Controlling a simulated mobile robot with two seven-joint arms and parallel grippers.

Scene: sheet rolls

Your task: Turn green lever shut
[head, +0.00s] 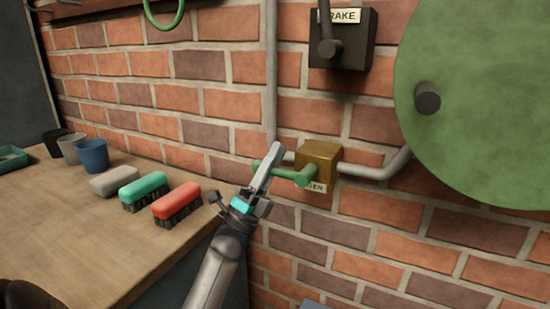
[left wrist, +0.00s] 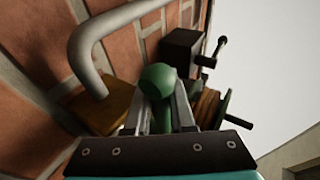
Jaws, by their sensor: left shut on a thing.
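The green lever (head: 297,176) sticks out from a brass valve box (head: 319,160) on the brick wall and points left, roughly level. A label partly reading "EN" (head: 317,188) sits below the box. My left gripper (head: 268,168) is at the lever's left part, with its fingers across it. In the left wrist view the lever's round green end (left wrist: 158,80) shows between the two fingers, and the gripper is shut on the lever. The brass box (left wrist: 100,106) is at the left there. My right gripper is not in view.
A grey pipe (head: 370,170) runs from the box to a large green disc (head: 480,100). A black box labelled "RAKE" (head: 342,45) is above. A wooden bench (head: 70,220) holds red (head: 178,203), green (head: 144,190) and grey (head: 115,180) brushes and several cups.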

